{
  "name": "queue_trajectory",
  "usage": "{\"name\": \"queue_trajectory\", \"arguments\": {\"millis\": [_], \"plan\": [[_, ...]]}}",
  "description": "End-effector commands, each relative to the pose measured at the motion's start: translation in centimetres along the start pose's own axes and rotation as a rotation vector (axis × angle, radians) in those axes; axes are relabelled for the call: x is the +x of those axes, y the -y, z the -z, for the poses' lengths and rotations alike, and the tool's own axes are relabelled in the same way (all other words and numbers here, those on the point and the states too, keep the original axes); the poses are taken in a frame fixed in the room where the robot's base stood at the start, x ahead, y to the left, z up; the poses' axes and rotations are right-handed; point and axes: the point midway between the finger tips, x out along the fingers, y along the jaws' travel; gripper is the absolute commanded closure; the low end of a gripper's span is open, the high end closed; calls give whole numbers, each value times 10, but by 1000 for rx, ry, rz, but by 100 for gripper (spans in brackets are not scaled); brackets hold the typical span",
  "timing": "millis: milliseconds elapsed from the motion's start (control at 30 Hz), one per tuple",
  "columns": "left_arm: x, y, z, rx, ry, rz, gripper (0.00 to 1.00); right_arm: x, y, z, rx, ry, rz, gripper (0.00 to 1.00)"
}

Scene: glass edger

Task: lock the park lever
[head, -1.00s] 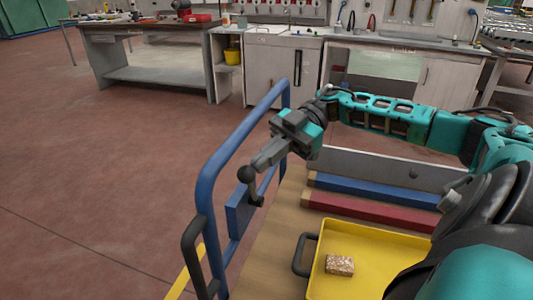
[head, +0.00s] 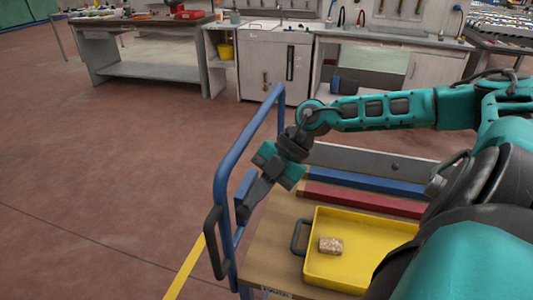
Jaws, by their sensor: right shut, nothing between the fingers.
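The park lever, a dark lever with a round knob, is at the blue plate (head: 246,184) on the trolley's blue push frame (head: 222,172). My right gripper (head: 248,203) is shut and empty, pointing down and left over this spot. A dark rounded end (head: 242,213) shows at its fingertips and may be the lever's knob. The rest of the lever is hidden behind the fingers or merges with them, so its angle and any contact cannot be told. My left gripper is out of view.
A yellow tray (head: 385,228) with a brown speckled block (head: 331,245) lies on the trolley's wooden deck (head: 268,252). Blue (head: 365,184) and red (head: 360,199) bars lie behind it. Open floor is to the left; benches stand at the back.

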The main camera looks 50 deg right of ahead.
Motion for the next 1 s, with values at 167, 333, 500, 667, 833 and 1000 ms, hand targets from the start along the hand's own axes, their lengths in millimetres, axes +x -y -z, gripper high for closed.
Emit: {"name": "queue_trajectory", "arguments": {"millis": [167,333,500,667,833,1000], "plan": [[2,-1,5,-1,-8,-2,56,8,4,0,1,-3,0,100],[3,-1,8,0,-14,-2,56,13,7,1,2,-5,1,100],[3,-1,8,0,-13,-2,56,16,9,1,3,-7,3,100],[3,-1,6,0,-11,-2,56,17,10,1,4,-9,6,100],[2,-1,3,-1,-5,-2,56,18,11,2,5,-12,9,100],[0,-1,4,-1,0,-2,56,15,10,3,6,-13,10,100]]}}
